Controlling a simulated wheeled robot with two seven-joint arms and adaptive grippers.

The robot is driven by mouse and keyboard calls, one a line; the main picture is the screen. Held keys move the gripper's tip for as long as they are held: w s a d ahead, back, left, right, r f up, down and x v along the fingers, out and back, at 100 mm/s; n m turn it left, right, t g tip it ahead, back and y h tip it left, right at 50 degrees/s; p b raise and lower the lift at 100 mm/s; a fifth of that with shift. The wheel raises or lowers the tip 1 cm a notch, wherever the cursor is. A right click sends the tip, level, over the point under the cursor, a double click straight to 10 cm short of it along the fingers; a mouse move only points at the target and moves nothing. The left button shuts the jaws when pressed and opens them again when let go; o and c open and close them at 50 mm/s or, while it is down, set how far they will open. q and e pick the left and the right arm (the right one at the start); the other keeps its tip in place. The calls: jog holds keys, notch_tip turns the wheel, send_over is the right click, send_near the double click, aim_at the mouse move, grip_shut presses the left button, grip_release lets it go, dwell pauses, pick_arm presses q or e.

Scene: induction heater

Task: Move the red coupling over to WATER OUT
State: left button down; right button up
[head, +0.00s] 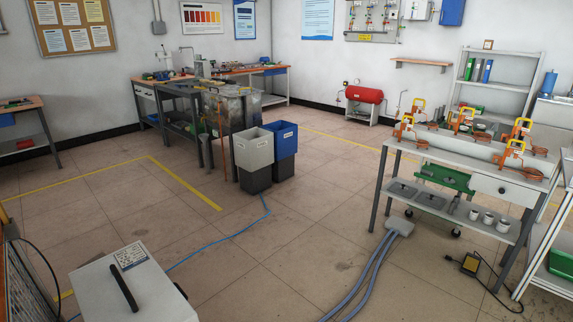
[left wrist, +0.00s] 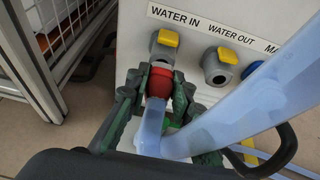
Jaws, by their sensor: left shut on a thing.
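My left gripper (left wrist: 157,98) shows in the left wrist view, its green fingers shut on the red coupling (left wrist: 159,82). The red coupling is at the mouth of the grey WATER IN port (left wrist: 161,57), under its yellow lever; I cannot tell whether it is still joined to the port. A translucent blue hose (left wrist: 150,130) runs from the coupling towards the camera. The WATER OUT port (left wrist: 216,72) is to the right, with a yellow lever and an open, empty mouth. My right gripper is in neither view.
A black cable loops at lower right. A metal-framed mesh stands at left. The head view shows a white cabinet (head: 130,285) at lower left and open floor beyond it.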

pick_arm(q)
jog(key=s+d, duration=0.3)
jog(key=d, duration=0.1)
jog(key=shift+s+d+f, duration=0.1)
jog(key=shift+s+f, duration=0.05)
jog(key=shift+s, duration=0.2)
dwell(0.8)
jog(key=shift+w+a, duration=1.3)
jog(key=shift+a, duration=0.2)
